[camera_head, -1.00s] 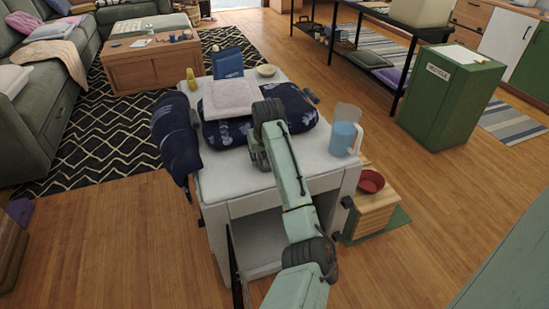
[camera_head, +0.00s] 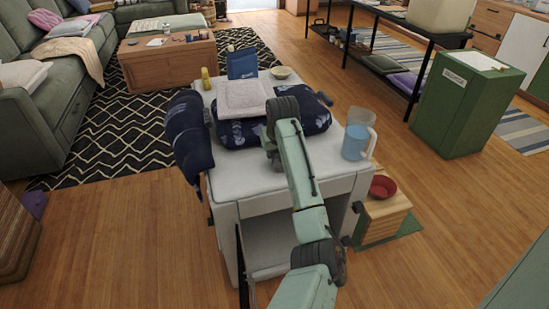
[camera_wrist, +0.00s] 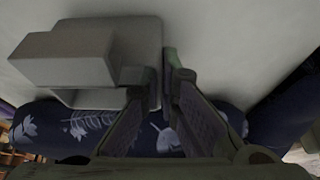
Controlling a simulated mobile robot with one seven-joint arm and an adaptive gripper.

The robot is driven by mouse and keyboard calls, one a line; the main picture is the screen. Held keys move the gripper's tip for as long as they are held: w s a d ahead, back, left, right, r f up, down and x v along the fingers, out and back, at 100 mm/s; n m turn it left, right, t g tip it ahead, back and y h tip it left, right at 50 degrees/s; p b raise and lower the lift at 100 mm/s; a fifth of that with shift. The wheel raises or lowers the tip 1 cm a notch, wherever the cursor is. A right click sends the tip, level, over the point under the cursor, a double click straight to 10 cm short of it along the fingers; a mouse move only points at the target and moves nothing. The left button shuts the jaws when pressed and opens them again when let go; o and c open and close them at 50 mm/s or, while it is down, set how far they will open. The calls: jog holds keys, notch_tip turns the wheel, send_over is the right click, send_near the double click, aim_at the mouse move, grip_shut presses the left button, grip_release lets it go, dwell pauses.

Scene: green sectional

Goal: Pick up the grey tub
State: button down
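A grey boxy object, which looks like the grey tub (camera_wrist: 68,60), shows in the upper left of the wrist view on a pale surface. My gripper (camera_wrist: 161,72) is at its right edge. The fingertips are close together, one overlapping the tub's edge and the other just right of it. I cannot tell whether they press on its wall. In the head view my gripper is low over the white table (camera_head: 245,185), beside the dark blue patterned cushion. My arm hides the tub there.
The cushion (camera_head: 315,118) bears a folded pale cloth (camera_head: 240,98). A blue pitcher (camera_head: 356,140) stands at the table's right edge. A yellow bottle (camera_head: 206,79), a bowl (camera_head: 281,72) and a blue bag (camera_head: 242,63) are at the back. Dark cloth (camera_head: 188,140) hangs on the left.

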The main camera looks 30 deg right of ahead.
notch_tip(320, 180, up, 3)
jog(key=shift+w+f+b, duration=0.1)
jog(key=shift+f+b, duration=0.1)
jog(key=shift+b, duration=0.3)
jog(key=s+a+r+p, duration=0.1)
jog(key=s+a, duration=1)
jog(key=shift+s+a+r+p, duration=0.2)
jog(key=shift+s+p, duration=0.05)
jog(key=shift+p, duration=0.1)
